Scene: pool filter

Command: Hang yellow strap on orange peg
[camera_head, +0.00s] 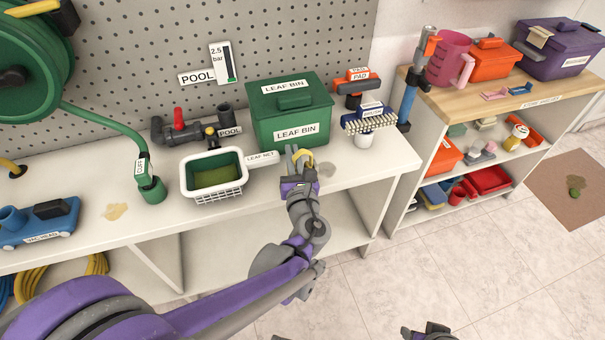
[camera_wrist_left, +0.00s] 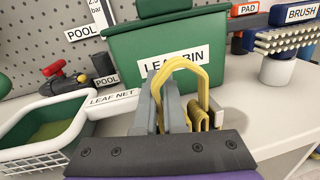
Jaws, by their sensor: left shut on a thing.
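The yellow strap (camera_head: 305,159) is a folded loop in my left gripper (camera_head: 299,168), just in front of the green leaf bin. In the left wrist view the strap (camera_wrist_left: 196,75) stands up as a loop between the grey fingers of my left gripper (camera_wrist_left: 172,112), with folds hanging at the right. The gripper is shut on it. I cannot make out a clear orange peg; an orange block (camera_head: 358,73) shows at the PAD label on the wall. Part of what looks like my right gripper (camera_head: 430,331) shows at the bottom edge; its jaws are unclear.
The green leaf bin (camera_head: 291,112) stands on the white counter (camera_head: 110,235). The leaf net (camera_head: 186,184) lies left of it. A brush (camera_head: 369,122) and a blue pole (camera_head: 408,100) are to the right. A wooden-topped shelf (camera_head: 480,107) holds several boxes.

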